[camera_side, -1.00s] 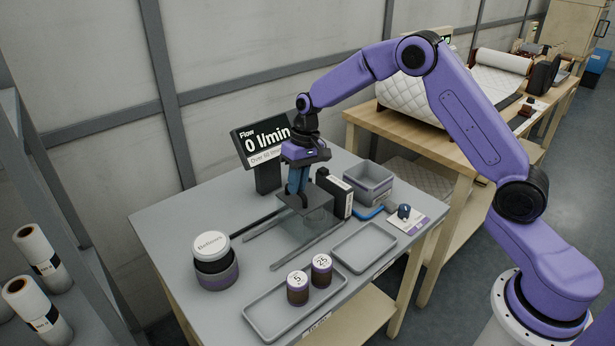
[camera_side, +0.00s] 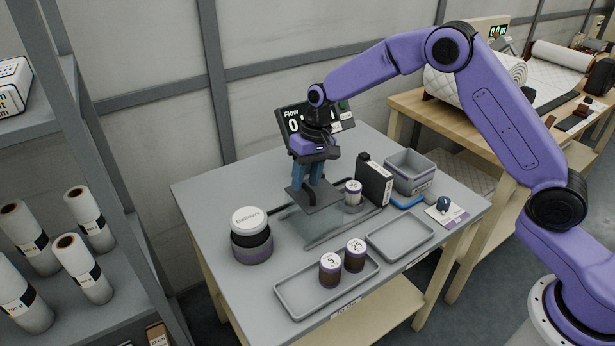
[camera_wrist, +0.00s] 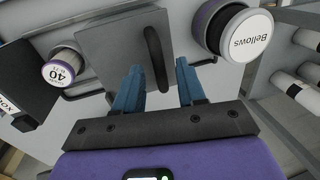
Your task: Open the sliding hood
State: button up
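The sliding hood, a clear box with a dark grey top plate (camera_side: 322,197), sits on rails on the grey table. In the wrist view its plate (camera_wrist: 108,50) carries a dark upright bar handle (camera_wrist: 153,52). My gripper (camera_side: 309,186) is low over the plate. In the wrist view my gripper (camera_wrist: 160,66) has its two blue fingers apart, one on each side of the handle, with gaps showing. A can marked 40 (camera_side: 353,193) stands uncovered right of the hood; it also shows in the wrist view (camera_wrist: 62,66).
A Bellows jar (camera_side: 251,237) stands left of the hood. A black box (camera_side: 374,180) and grey bin (camera_side: 409,172) stand to the right. In front are a tray (camera_side: 290,299) with cans 5 (camera_side: 330,271) and 25 (camera_side: 355,256), and an empty tray (camera_side: 400,237). A flow display (camera_side: 294,119) stands behind.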

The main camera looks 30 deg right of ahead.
aim_at(318, 191)
jog(key=d+r, duration=0.1)
jog(key=r, duration=0.7)
jog(key=d+r, duration=0.2)
jog(key=r, duration=0.7)
jog(key=shift+d, duration=0.25)
jog(key=shift+s, duration=0.1)
jog(key=s+a+n, duration=0.3)
jog(key=s, duration=0.7)
jog(key=s+d+f+n, duration=0.2)
jog(key=s+d+n, duration=0.1)
jog(key=s, duration=0.6)
jog(key=s+d+f+n+h, duration=0.1)
jog(key=s+d+f+n, duration=0.1)
jog(key=s, duration=0.8)
jog(key=s+d+f+n, duration=0.3)
jog(key=s+d+n, duration=0.1)
jog(key=s, duration=0.6)
jog(key=shift+d+n+h, duration=0.3)
jog(key=shift+d+h, duration=0.1)
jog(key=shift+d, duration=0.4)
